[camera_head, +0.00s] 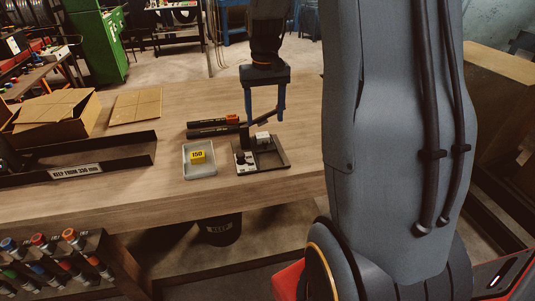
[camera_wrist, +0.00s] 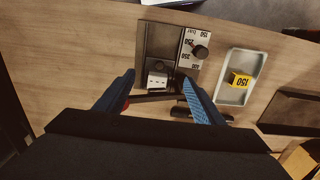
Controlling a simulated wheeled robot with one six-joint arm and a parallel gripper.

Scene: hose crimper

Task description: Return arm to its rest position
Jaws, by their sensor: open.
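My gripper (camera_head: 265,112) points down above the workbench, with its two blue fingers apart and nothing seen between them. It hangs over the back of a dark tray-like fixture (camera_head: 277,161), which carries a small white block (camera_head: 263,138) and a white dial panel. In the wrist view, the spread fingers of my gripper (camera_wrist: 158,78) frame the white block (camera_wrist: 157,80), and the panel with its black knob (camera_wrist: 200,51) is to the right. I cannot tell how high the fingertips are above the fixture. My arm fills much of the head view's right half.
A light grey tray (camera_head: 199,173) holds a yellow block (camera_head: 198,156) marked 150. Dark hoses (camera_head: 210,131) lie behind it.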

